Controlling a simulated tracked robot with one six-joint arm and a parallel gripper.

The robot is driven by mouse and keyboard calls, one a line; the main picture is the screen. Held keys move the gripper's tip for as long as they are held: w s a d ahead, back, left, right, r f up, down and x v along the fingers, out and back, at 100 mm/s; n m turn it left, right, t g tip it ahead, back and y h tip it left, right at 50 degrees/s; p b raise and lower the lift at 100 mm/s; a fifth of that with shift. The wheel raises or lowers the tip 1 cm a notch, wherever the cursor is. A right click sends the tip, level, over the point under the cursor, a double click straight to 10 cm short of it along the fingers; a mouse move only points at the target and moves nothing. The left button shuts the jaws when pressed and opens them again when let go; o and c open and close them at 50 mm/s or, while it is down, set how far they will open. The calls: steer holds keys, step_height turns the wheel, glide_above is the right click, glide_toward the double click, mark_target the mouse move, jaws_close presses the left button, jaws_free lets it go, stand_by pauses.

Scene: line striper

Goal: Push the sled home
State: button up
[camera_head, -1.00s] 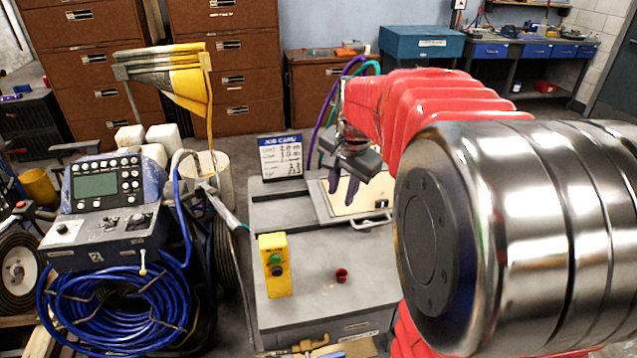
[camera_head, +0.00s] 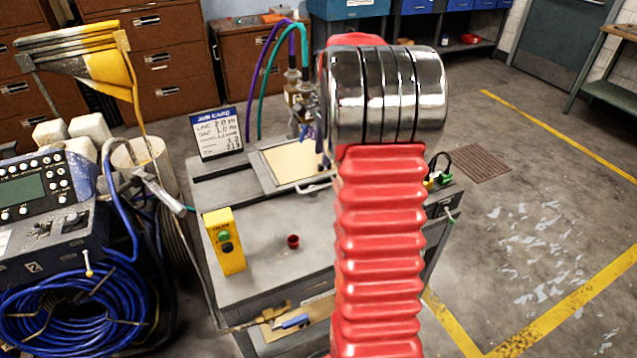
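The sled appears to be the flat grey frame (camera_head: 266,178) with a cream panel and a bar handle at its near right corner. It lies on top of the grey bench (camera_head: 265,262), right of the job card. My gripper (camera_head: 310,135) is at the sled's far right side, close to or just above the panel. My metal and red arm hides much of the gripper and the sled's right side. I cannot tell whether the gripper touches the sled or whether its fingers are open.
The job card (camera_head: 217,133) stands at the back left. A control unit with coiled blue hose (camera_head: 70,300) is at left. Open floor lies right.

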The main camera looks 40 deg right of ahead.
mark_target(318, 188)
steer(key=f, duration=0.4)
steer(key=w+f, duration=0.1)
steer(key=f, duration=0.4)
steer(key=w+f, duration=0.1)
steer(key=f, duration=0.3)
steer(key=shift+w+d+f, duration=0.2)
steer(key=shift+d+f, duration=0.1)
steer(key=shift+d, duration=0.05)
jaws_close()
steer(key=shift+a+r, duration=0.1)
